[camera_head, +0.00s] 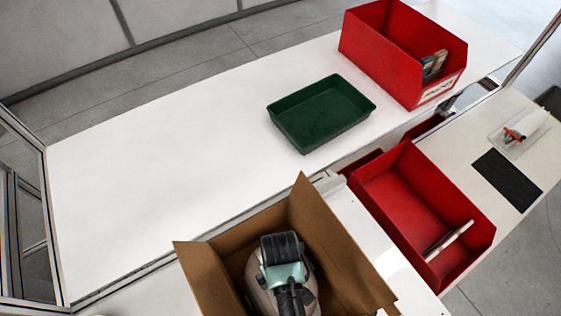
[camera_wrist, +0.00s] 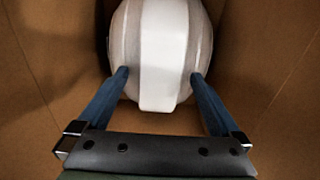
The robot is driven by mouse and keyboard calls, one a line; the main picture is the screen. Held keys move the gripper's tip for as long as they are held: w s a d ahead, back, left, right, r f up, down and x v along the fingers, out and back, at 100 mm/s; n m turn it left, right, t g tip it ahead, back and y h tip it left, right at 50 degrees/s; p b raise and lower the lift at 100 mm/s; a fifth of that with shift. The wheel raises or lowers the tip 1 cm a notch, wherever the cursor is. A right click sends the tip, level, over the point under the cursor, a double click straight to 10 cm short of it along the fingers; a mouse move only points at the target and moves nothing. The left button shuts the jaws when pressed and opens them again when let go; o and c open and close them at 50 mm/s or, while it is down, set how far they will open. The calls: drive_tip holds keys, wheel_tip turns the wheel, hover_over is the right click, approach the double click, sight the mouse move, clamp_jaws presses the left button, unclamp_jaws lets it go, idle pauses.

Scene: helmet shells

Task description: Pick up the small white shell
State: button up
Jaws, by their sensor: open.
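A white shell (camera_wrist: 162,50) lies in the bottom of the cardboard box (camera_wrist: 260,75), seen from above in the wrist view. My gripper (camera_wrist: 160,74) has its two blue fingers spread, one on each side of the shell's lower part. The fingertips look close to the shell's sides; I cannot tell whether they touch. In the head view, the box (camera_head: 345,255) stands at the front centre with my arm reaching down into it. A pale part of the shell (camera_head: 262,297) shows beside my arm, which hides most of it and the fingers.
The box walls stand close around my gripper. An empty green tray (camera_head: 318,125) sits on the white table (camera_head: 150,160), clear to its left. A red bin (camera_head: 385,60) at the back and another red bin (camera_head: 400,215) at the right hold a few items.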

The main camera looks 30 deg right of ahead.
clamp_jaws()
idle(0.3)
drive_tip(key=shift+r, duration=0.1)
